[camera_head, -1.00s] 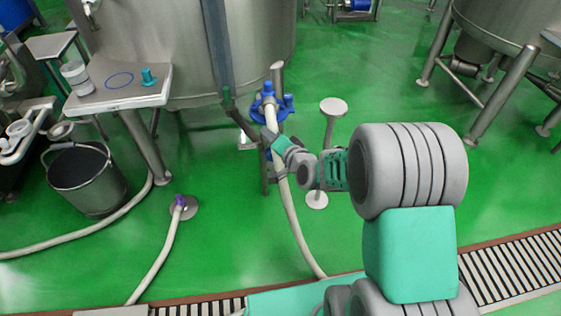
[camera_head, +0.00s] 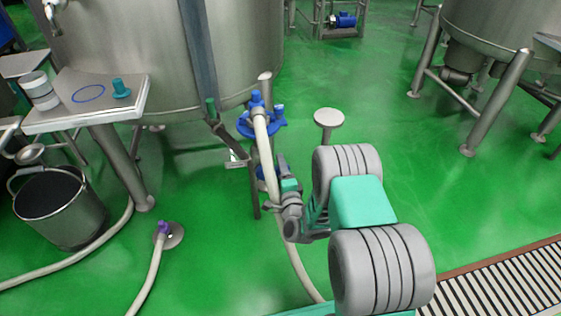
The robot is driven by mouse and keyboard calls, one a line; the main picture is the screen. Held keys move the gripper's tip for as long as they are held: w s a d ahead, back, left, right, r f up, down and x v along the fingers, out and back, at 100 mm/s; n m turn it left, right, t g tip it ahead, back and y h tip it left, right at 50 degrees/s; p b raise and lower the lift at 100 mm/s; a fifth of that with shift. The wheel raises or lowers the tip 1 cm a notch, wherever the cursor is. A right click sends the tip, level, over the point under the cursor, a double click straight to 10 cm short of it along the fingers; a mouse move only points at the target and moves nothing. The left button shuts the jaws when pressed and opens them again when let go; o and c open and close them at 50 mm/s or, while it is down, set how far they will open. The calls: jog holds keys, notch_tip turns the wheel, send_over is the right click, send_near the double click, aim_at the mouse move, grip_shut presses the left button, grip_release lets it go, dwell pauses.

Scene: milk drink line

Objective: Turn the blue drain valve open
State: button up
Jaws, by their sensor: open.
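A blue valve assembly (camera_head: 247,128) sits at the lower right of the large steel tank, with a blue fitting (camera_head: 257,100) on top and a pale hose (camera_head: 264,150) running down from it. More blue shows lower down behind the hose, partly hidden. I cannot tell which blue part is the drain valve handle or how it is set. My gripper (camera_head: 284,166) is open, just right of the hose and below the blue valve assembly. It appears empty and apart from the valve. Its fingers are small and partly merge with the wrist.
A steel post with a round top (camera_head: 328,117) stands right of the valve. A side table (camera_head: 60,118) with a teal-topped piece, a bucket (camera_head: 60,205) and a floor drain with a purple fitting (camera_head: 163,228) are at left.

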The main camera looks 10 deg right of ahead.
jog(key=shift+w+p, duration=0.35)
jog(key=shift+w, duration=0.6)
jog(key=shift+c, duration=0.5)
grip_shut()
dwell(0.3)
